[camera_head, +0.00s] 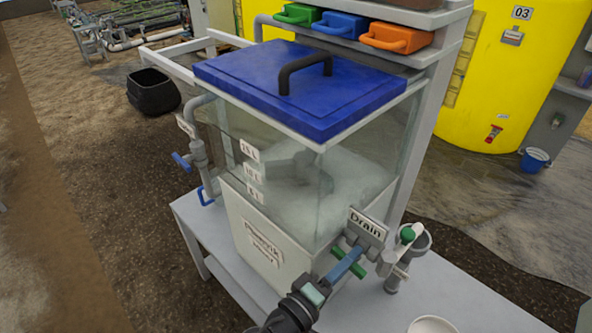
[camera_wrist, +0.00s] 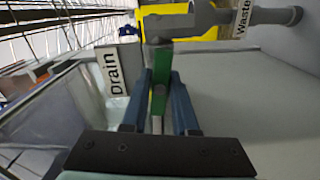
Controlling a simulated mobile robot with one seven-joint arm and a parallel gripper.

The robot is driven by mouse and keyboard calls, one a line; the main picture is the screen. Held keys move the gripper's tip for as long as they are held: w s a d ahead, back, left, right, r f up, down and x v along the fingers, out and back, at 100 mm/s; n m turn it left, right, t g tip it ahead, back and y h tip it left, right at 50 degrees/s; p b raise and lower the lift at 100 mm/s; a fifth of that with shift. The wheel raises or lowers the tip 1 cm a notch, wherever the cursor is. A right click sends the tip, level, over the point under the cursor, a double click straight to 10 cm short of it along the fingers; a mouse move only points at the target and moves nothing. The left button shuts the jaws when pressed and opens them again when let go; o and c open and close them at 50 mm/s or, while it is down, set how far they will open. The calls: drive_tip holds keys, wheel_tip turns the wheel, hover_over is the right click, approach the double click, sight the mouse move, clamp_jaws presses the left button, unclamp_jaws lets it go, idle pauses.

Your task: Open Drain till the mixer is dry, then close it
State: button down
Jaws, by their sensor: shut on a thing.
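The mixer tank (camera_head: 262,242) is a clear-walled box with a blue lid (camera_head: 305,85) and litre marks. Pale, cloudy contents show through its glass, but I cannot read a clear level. The Drain sign (camera_head: 367,226) is at its lower front right corner; it also shows in the wrist view (camera_wrist: 112,71). Below the sign is a green valve handle (camera_head: 362,271). My gripper (camera_head: 350,258) is shut on this handle; in the wrist view its blue fingers (camera_wrist: 161,90) lie on both sides of the green bar (camera_wrist: 161,62).
A grey Waste pipe (camera_wrist: 270,16) lies beyond the handle. Blue valve handles (camera_head: 181,161) are on the tank's left. A white dish (camera_head: 432,325) sits on the grey bench (camera_head: 470,300). Coloured bins (camera_head: 345,25) are above.

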drive_tip(key=shift+f, duration=0.1)
drive_tip(key=shift+f+m+b, duration=0.2)
drive_tip(key=shift+m+b, duration=0.3)
drive_tip(key=shift+b, duration=0.4)
drive_tip(key=shift+f+m+b, duration=0.1)
drive_tip(key=shift+m+b, duration=0.5)
drive_tip(key=shift+b, duration=0.3)
drive_tip(key=m+b, duration=0.6)
drive_tip(key=b, duration=0.2)
drive_tip(key=m+b, duration=0.7)
drive_tip(key=b, duration=0.3)
drive_tip(key=shift+m+b, duration=0.8)
drive_tip(key=shift+b, duration=0.1)
drive_tip(key=shift+r, duration=0.35)
drive_tip(key=c, duration=0.6)
unclamp_jaws()
drive_tip(key=shift+c, duration=0.2)
